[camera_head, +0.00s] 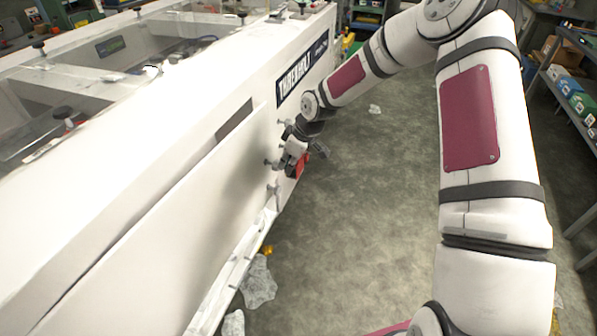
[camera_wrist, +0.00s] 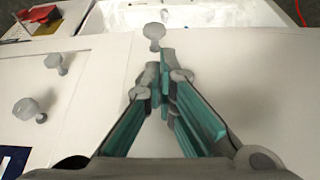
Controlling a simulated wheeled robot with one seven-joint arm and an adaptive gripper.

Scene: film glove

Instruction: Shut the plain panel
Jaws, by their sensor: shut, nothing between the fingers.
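The plain panel (camera_head: 185,225) is a large flat white panel on the side of the long white machine. Its upper edge seems to stand slightly proud of the machine body, but I cannot tell how far. My gripper (camera_head: 288,165) is at the panel's far end, fingers together and empty. In the wrist view, the closed fingertips (camera_wrist: 165,75) point at a grey round knob (camera_wrist: 154,32), just beyond them. White panel surface (camera_wrist: 255,85) lies around and beneath the fingers there. I cannot tell whether the fingers touch it.
Two more grey knobs (camera_wrist: 40,85) stick out left in the wrist view. A white ledge or trough (camera_head: 235,270) runs below the panel, with crumpled clear film (camera_head: 259,283) beside it. The floor (camera_head: 365,200) right of the machine is mostly clear. Shelves (camera_head: 575,100) stand at far right.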

